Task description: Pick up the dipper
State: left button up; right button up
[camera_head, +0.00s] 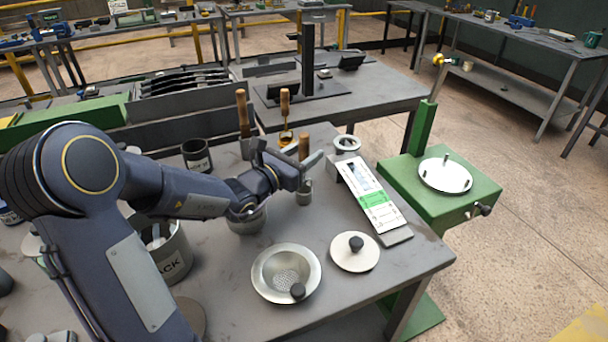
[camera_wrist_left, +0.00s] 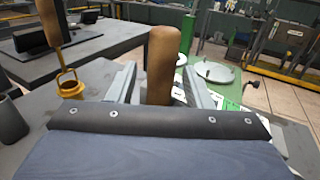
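The likely dipper has a wooden handle (camera_head: 304,146) and a small grey cylindrical cup (camera_head: 304,192), and it stands upright over the workbench. My left gripper (camera_head: 306,170) is around its handle. In the left wrist view, the wooden handle (camera_wrist_left: 161,62) rises between the two fingers of the left gripper (camera_wrist_left: 160,85). The fingers are apart, with a visible gap on the left side of the handle and a narrower one on the right. The handle's lower part is hidden behind the gripper body. My right gripper is not in view.
Two other wooden-handled tools stand behind, one with a brass end (camera_head: 286,137) and one further left (camera_head: 242,112). A metal strainer bowl (camera_head: 262,272), a knobbed lid (camera_head: 345,262) and a labelled board (camera_head: 372,200) lie nearby. A green stand (camera_head: 480,190) is at right.

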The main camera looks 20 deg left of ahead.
pick_arm(q)
jog(key=c, duration=0.9)
jog(key=shift+r, duration=0.1)
